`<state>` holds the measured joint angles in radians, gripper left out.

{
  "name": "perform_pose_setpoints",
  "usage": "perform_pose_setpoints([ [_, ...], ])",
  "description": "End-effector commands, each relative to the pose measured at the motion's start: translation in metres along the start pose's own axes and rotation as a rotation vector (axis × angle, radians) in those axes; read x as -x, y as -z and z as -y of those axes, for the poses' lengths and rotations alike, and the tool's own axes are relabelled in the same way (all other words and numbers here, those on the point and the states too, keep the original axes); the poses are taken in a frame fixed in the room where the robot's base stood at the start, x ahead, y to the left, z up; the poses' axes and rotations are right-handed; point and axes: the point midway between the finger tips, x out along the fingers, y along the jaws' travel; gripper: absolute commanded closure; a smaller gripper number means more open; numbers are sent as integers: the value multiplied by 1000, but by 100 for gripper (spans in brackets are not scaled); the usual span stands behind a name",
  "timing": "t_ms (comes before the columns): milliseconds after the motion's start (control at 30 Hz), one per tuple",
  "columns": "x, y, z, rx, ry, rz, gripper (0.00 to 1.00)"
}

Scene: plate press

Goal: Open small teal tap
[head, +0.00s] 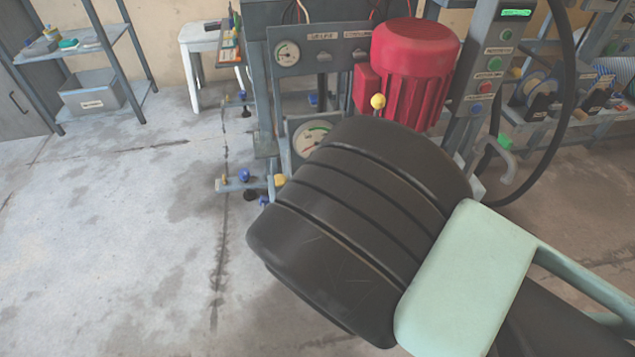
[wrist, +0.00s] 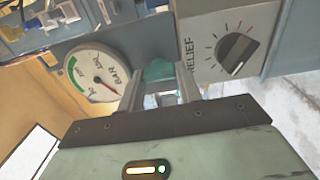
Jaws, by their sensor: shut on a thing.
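The small teal tap (wrist: 158,71) shows in the wrist view between the two fingers of my gripper (wrist: 161,86). The fingers stand on either side of it, and my gripper is shut on it. Only the tap's upper part shows clearly; its lower part and stem are hard to make out between the fingers. In the head view my own dark arm covers the tap and the gripper.
A BAR gauge (wrist: 95,73) sits left of the fingers, and a RELIEF dial (wrist: 237,52) close on the right. The press has a red motor (head: 410,65) and a button column (head: 490,70). Blue-knobbed pipework (head: 245,176) juts out low. Floor on the left is clear.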

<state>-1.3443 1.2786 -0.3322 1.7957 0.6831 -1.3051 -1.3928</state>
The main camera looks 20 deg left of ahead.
Motion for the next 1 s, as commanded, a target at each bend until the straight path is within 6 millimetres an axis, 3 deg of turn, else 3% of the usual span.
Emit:
perform_pose_setpoints([
  [33,1,0,2,3,4,0,88],
  [67,1,0,2,3,4,0,63],
  [133,1,0,2,3,4,0,44],
  [433,1,0,1,0,2,0,44],
  [567,11,1,0,0,3,-2,44],
  [1000,106,0,-1,3,5,-2,44],
])
